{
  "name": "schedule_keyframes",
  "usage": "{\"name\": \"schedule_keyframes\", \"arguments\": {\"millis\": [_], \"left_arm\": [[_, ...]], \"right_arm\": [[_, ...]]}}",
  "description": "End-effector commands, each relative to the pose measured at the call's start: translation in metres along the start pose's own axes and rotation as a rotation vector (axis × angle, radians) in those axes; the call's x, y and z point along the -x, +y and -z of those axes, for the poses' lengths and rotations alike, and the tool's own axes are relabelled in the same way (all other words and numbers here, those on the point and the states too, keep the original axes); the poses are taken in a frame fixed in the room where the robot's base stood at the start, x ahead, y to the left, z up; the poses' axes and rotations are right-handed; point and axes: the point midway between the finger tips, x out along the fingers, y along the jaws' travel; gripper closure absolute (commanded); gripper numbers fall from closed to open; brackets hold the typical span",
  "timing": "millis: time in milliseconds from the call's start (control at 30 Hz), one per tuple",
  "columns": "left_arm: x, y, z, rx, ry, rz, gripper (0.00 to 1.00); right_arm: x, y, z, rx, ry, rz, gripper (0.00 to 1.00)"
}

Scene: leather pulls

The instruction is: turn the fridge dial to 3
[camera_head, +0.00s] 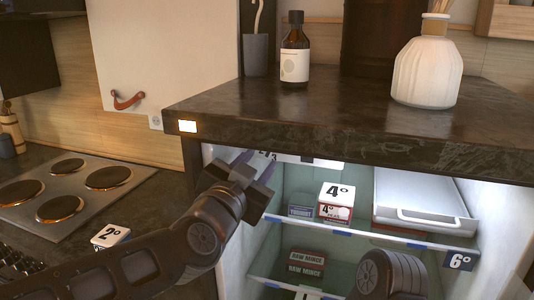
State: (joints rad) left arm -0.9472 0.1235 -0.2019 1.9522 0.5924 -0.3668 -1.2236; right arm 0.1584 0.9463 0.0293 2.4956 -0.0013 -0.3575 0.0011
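The fridge dial area (265,154) is at the upper left of the open fridge, just under the counter's edge. Small numerals, which look like 2 and 3, show there; the dial itself is mostly hidden behind my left gripper (255,166). The gripper's two fingers are apart, pointing up and right at the dial area. I cannot tell whether they touch the dial, nor which number it is set to. Part of my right arm (388,275) shows low at the right, in front of the fridge; its gripper is not visible.
The fridge holds a white 4° block (336,194), raw mince packs (305,264) and a white tray (420,203). A brown bottle (295,55) and a white vase (427,65) stand on the dark counter (345,107) above. A hob (75,185) is at left.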

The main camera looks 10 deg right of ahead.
Motion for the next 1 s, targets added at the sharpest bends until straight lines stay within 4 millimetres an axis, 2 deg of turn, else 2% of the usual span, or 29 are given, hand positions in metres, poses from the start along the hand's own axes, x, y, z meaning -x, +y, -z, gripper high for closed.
{"name": "schedule_keyframes", "arguments": {"millis": [200,333,700,1000], "left_arm": [[-0.036,0.001,-0.002,-0.001,-0.003,0.001,0.66],[-0.051,0.000,-0.001,0.000,-0.001,0.001,0.66],[-0.058,0.000,0.000,0.001,0.000,0.001,0.66],[-0.057,0.000,0.000,0.001,0.000,0.000,0.91]], "right_arm": [[-0.003,0.001,0.000,0.000,0.001,0.000,0.10],[-0.003,0.001,0.000,0.000,0.001,0.000,0.10],[-0.003,0.001,0.000,0.000,0.001,0.000,0.10],[-0.003,0.001,0.000,0.000,0.001,0.000,0.10]]}}
